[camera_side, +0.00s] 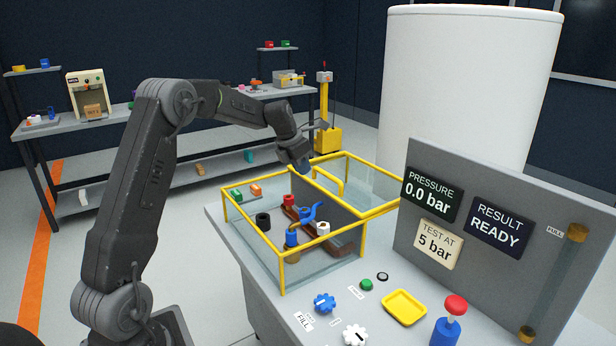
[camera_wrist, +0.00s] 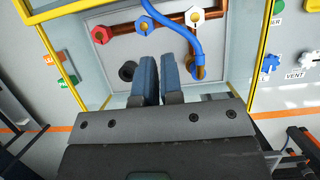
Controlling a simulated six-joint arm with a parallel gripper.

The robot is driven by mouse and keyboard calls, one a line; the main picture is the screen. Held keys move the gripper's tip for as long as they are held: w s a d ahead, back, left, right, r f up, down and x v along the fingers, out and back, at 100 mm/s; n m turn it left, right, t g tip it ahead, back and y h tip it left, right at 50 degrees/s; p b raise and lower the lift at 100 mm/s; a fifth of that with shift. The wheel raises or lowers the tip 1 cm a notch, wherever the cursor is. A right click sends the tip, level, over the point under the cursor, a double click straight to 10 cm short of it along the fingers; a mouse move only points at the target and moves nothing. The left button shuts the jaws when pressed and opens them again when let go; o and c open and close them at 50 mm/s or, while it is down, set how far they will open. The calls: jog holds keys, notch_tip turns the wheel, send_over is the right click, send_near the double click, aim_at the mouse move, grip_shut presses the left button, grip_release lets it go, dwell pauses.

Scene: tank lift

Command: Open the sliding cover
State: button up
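The glass tank (camera_side: 281,262) has yellow edges, and its top looks open in the side view. A yellow-framed clear panel (camera_side: 384,212), which looks like the sliding cover, lies level beyond it to the right. A yellow arched handle (camera_side: 342,180) shows there. My gripper (camera_side: 304,166) is above the tank's far side, left of the handle; contact cannot be told. In the wrist view its two blue fingers (camera_wrist: 159,75) are close together with a narrow gap. I see nothing between them, but the gap is partly hidden.
Inside the tank are brown pipework (camera_wrist: 125,30), a blue lever or hose (camera_wrist: 178,30) and a black ring (camera_side: 263,220). A grey panel with displays (camera_side: 440,240) stands right of the tank. A red-topped button (camera_side: 456,304) and knobs are in front.

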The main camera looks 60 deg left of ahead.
jog(key=shift+o, duration=0.7)
jog(key=shift+a+f, duration=0.2)
jog(key=shift+f, duration=0.05)
jog(key=o, duration=0.5)
jog(key=a+f+m+t+y, duration=0.1)
jog(key=f+m+y, duration=0.2)
jog(key=a+f+m+t+y, duration=0.1)
jog(key=shift+w+a+f+m+t+y, duration=0.15)
jog(key=shift+a+f+m+t+y, duration=0.15)
jog(key=shift+a, duration=0.05)
jog(key=m+t+y, duration=0.2)
jog(key=m+t, duration=0.6)
jog(key=m, duration=0.2)
send_near(326, 176)
jog(key=x, duration=1.1)
jog(key=shift+c, duration=0.6)
grip_shut()
